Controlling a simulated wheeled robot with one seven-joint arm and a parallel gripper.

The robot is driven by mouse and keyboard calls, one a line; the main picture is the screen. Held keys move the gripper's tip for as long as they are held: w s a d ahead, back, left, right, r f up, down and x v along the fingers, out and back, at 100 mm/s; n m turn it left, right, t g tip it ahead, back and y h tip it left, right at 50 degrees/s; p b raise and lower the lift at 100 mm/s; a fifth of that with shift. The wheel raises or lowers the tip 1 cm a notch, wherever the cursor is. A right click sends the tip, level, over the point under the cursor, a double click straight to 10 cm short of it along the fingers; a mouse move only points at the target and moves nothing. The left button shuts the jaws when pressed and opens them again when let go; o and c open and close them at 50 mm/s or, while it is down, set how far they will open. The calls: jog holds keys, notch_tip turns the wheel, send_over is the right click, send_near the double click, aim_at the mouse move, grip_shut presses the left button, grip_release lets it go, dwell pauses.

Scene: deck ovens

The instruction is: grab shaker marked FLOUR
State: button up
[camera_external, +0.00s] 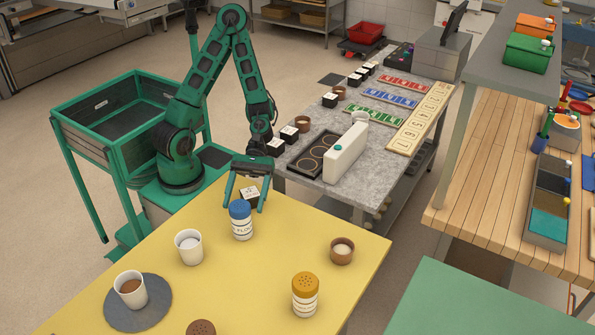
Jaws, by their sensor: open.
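A white shaker with a blue lid (241,221) stands upright near the far edge of the yellow table. Its label is partly readable and looks like FLOUR. My green gripper (244,205) is open with its fingers pointing down. In the picture its fingertips lie on either side of the blue lid, with the shaker in front. I cannot tell whether the fingers are level with it or behind it; no contact shows. A second shaker with a perforated orange lid (305,294) stands nearer the front right; its label is too small to read.
The yellow table (225,290) also holds a white cup (188,247), a brown-filled cup on a dark round mat (158,302), a small brown bowl (342,251) and a brown perforated lid (201,327).

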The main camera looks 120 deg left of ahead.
aim_at(241, 220)
jog(key=shift+x, duration=1.2)
jog(key=shift+c, duration=0.6)
jog(key=c, duration=1.2)
jog(key=shift+r, duration=0.15)
